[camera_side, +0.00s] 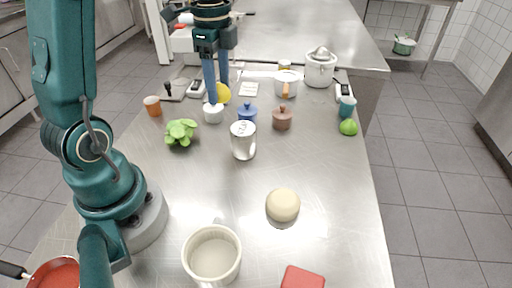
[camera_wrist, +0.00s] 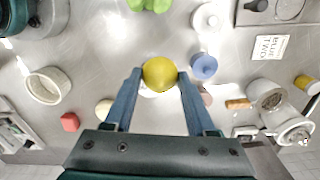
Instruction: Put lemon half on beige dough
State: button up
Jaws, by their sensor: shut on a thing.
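The yellow lemon half (camera_wrist: 159,73) is between the two fingertips of my gripper (camera_wrist: 160,74), which is shut on it. In the side view the lemon half (camera_side: 223,95) shows beside the blue fingers of my gripper (camera_side: 217,92), at the far left part of the table. It seems to be held above the table, but the height is hard to tell. The beige dough (camera_side: 283,205) is a round lump on the bare front part of the table, well apart from my gripper. In the wrist view the dough (camera_wrist: 103,106) is partly hidden by the left finger.
A beige mug (camera_side: 212,256) and a red block (camera_side: 303,278) lie nearer the front. The table right of the dough is clear.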

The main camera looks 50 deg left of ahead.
jog(key=d+r+m, duration=0.2)
jog(key=d+m, duration=0.4)
jog(key=d, duration=0.5)
send_over(284, 198)
notch_tip(284, 198, down, 7)
jog(key=shift+a+r, duration=0.15)
jog(key=shift+f, duration=2.1)
jog(key=o, duration=1.3)
jog(key=shift+f, duration=0.1)
jog(key=shift+o, duration=0.2)
